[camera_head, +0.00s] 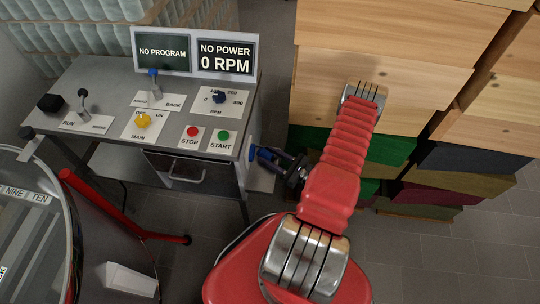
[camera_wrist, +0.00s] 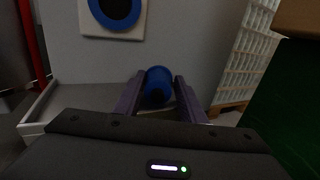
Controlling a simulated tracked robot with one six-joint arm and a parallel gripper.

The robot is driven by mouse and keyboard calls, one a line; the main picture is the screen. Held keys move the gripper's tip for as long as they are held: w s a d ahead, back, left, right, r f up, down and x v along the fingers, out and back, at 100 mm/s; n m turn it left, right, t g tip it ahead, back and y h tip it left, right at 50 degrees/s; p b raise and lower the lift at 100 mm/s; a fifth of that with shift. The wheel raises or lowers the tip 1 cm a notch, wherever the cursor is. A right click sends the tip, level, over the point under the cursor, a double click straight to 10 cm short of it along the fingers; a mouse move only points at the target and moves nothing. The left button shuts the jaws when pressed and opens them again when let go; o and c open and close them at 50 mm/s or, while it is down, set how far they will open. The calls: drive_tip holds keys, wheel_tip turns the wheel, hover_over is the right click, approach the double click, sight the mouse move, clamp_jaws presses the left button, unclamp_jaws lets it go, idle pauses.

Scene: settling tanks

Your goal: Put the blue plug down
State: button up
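The blue plug (camera_wrist: 158,82) sits between the two dark fingers of my gripper (camera_wrist: 159,92) in the wrist view, with both fingers close against its sides. In the head view the plug (camera_head: 266,154) shows at the tip of my gripper (camera_head: 272,157), beside the right side of the grey console. A blue ring-shaped socket (camera_wrist: 136,27) on a white plate is on the console's side panel, above and left of the plug in the wrist view. The plug is apart from it. The plug's lower end is hidden by my gripper.
A pale-edged ledge (camera_wrist: 40,104) runs at the foot of the panel. The console (camera_head: 110,85) carries levers, buttons and two screens reading NO PROGRAM and NO POWER 0 RPM. Stacked wooden boxes (camera_head: 400,50) stand at the right, coloured crates (camera_head: 440,192) below them.

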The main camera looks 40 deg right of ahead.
drive_tip(key=shift+s+a+f, duration=0.1)
drive_tip(key=shift+a+f, duration=0.15)
drive_tip(key=shift+a, duration=0.15)
drive_tip(key=shift+r, duration=0.5)
drive_tip(key=v, duration=1.2)
drive_tip(key=shift+d+r, duration=0.2)
drive_tip(key=shift+r, duration=0.1)
idle(0.7)
idle(0.3)
